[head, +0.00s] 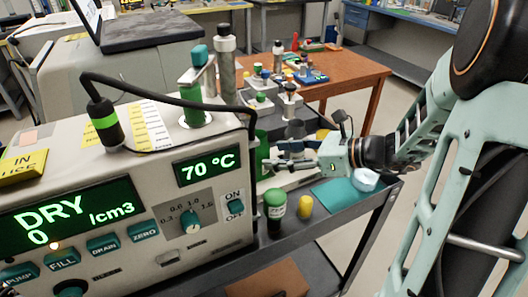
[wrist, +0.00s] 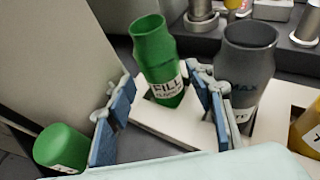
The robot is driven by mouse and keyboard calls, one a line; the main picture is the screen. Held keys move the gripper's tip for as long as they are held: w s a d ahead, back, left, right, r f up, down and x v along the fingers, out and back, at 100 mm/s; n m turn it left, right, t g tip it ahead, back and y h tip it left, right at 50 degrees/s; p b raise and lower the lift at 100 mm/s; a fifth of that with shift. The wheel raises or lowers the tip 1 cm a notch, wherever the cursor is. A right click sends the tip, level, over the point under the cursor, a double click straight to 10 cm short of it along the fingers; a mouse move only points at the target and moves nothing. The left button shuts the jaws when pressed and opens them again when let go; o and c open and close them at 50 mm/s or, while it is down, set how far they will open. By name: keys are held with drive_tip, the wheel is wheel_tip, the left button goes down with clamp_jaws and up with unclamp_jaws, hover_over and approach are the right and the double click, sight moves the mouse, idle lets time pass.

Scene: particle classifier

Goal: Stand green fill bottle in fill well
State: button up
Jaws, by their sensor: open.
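The green fill bottle (wrist: 156,62), open-topped with a white FILL label, stands in the opening of a white block (wrist: 150,125), which I take to be the fill well. Its base is sunk below the block's top, so its seating is hidden. In the head view the green bottle (head: 262,158) shows beside the machine, partly hidden by my gripper. My gripper (wrist: 160,112) is open, with one blue-padded finger on each side of the bottle and gaps showing on both sides. It also appears in the head view (head: 283,160).
A grey bottle (wrist: 248,62) stands close beyond the right finger. A green-capped bottle (head: 275,205) and a yellow one (head: 305,206) stand on the dark cart (head: 335,228). The beige machine (head: 160,215) borders the left side. A teal mat (head: 335,195) lies to the right.

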drive_tip(key=v, duration=0.5)
drive_tip(key=shift+s+d+p, duration=0.1)
drive_tip(key=shift+p, duration=0.25)
